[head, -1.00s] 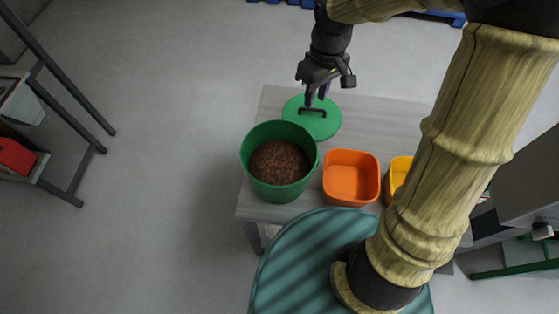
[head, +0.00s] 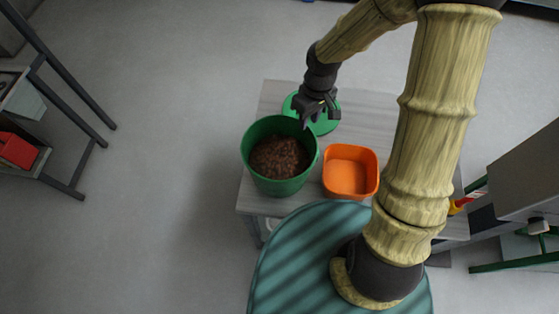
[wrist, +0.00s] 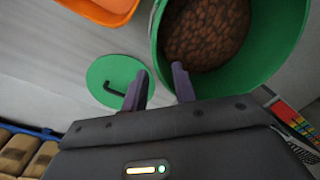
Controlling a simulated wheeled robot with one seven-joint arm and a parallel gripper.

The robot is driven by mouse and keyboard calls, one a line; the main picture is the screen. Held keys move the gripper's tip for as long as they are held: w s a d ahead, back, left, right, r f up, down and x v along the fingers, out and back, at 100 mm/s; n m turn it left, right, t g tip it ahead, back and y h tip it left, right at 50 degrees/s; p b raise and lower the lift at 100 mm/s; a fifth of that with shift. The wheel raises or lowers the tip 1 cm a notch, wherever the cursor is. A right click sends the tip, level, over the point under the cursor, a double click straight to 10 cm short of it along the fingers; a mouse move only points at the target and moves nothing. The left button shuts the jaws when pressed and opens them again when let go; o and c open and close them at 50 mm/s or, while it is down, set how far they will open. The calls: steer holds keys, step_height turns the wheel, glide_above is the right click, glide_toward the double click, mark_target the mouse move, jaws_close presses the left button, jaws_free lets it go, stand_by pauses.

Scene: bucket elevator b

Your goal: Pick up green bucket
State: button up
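The green bucket (head: 262,182) stands upright on the table, filled partway with brown lumpy material (head: 279,158). It also shows in the wrist view (wrist: 273,50), close in front of the fingers. Its green lid (head: 327,123) with a dark handle lies on the table behind it, and shows in the wrist view (wrist: 106,72). My gripper (head: 305,122) is above the bucket's far right rim, partly covering the lid. In the wrist view the fingers (wrist: 158,85) are apart with nothing held between them. The right finger tip appears at the bucket's rim; contact cannot be told.
An orange bin (head: 350,172) stands right of the bucket on the grey wooden table (head: 385,112). A shelf rack with a red box (head: 17,150) is at the far left. A grey machine (head: 520,180) is at the right. Floor left of the table is clear.

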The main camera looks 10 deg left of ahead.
mark_target(306, 134)
steer(key=shift+f, duration=0.7)
steer(key=shift+f, duration=0.1)
steer(key=shift+s+a+f+p, duration=0.1)
steer(key=shift+f+p, duration=0.3)
steer(key=shift+f, duration=0.9)
steer(key=shift+s+a+f+p, duration=0.1)
steer(key=shift+f+p, duration=0.3)
steer(key=shift+f, duration=0.85)
jaws_close()
steer(key=shift+r, duration=0.1)
